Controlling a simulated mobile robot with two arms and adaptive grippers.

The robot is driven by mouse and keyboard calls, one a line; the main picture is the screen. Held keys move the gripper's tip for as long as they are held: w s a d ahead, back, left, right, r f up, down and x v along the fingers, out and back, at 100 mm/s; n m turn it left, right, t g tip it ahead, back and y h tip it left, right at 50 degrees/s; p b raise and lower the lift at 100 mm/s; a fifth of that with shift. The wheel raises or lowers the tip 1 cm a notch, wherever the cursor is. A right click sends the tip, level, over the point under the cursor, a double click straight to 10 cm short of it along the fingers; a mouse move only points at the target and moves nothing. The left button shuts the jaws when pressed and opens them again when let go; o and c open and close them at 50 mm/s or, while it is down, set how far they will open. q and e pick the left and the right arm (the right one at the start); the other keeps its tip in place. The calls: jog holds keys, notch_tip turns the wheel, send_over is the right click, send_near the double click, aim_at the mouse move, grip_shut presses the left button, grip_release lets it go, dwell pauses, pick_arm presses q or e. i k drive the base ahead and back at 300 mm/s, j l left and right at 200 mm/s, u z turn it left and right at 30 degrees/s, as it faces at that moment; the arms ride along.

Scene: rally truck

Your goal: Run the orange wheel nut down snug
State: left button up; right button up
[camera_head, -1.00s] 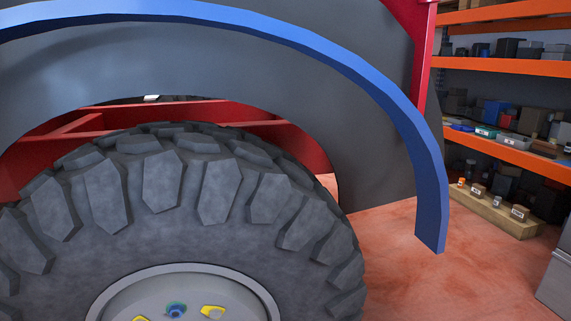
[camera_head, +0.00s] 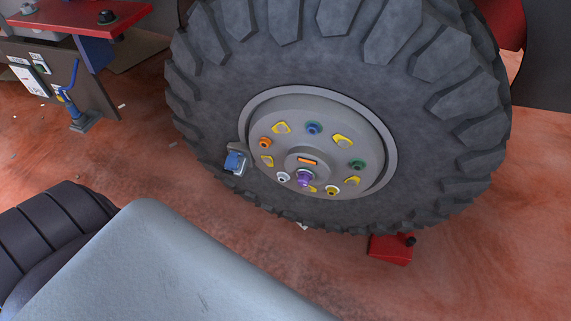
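The orange wheel nut (camera_head: 264,143) sits at the left of the ring of nuts on the grey wheel hub (camera_head: 300,107). How far it is threaded on is too small to tell. Around the ring are a blue nut (camera_head: 313,128), a green nut (camera_head: 357,165), a purple nut (camera_head: 304,179), a white nut (camera_head: 283,177) and a yellow nut (camera_head: 332,190). Yellow pointed tabs (camera_head: 341,140) sit between them. An orange bar (camera_head: 308,161) marks the hub's centre. Neither of my grippers is in view.
The large black tyre (camera_head: 215,70) surrounds the hub. A small blue-and-grey part (camera_head: 235,161) is at the rim's left edge. A red block (camera_head: 390,249) lies on the floor below the tyre. A red ledge (camera_head: 90,17) and grey panel stand at upper left. The floor left of the tyre is mostly open.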

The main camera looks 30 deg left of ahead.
aim_at(265, 142)
jog(key=u, duration=1.2)
jog(key=j+z, duration=0.1)
jog(key=i+j, duration=0.05)
jog(key=j, duration=0.05)
